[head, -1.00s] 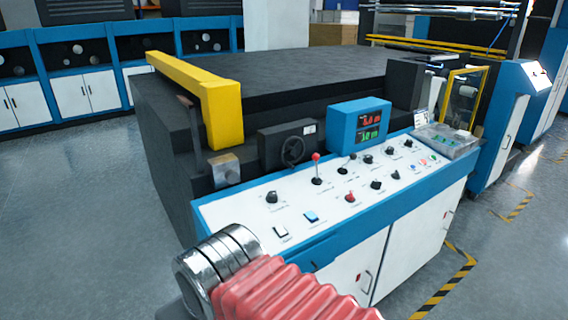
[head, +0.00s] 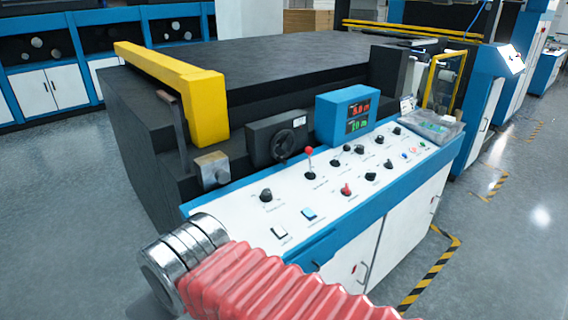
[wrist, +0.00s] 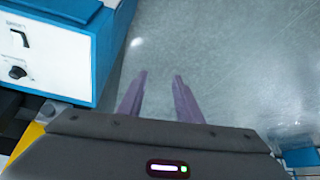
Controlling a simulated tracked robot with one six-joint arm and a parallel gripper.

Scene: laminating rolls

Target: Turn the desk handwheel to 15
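The handwheel (head: 282,145) is a small dark wheel on the front of a black box (head: 263,134) at the back of the blue and white control desk (head: 198,206), seen in the head view. A small pale label sits beside it, too small to read. My gripper (wrist: 160,77) shows in the wrist view as two purple fingers, apart with nothing between them, over bare grey floor. In the head view only my red bellows-covered arm shows at the bottom, in front of the desk; the gripper is not visible there. The handwheel is not seen in the wrist view.
A blue display box (head: 347,115) with red and green digits stands right of the handwheel. A red-tipped lever (head: 309,162) and several knobs stand on the desk. A yellow bar (head: 172,88) and a clear tray (head: 428,128) are nearby. The floor at right is open.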

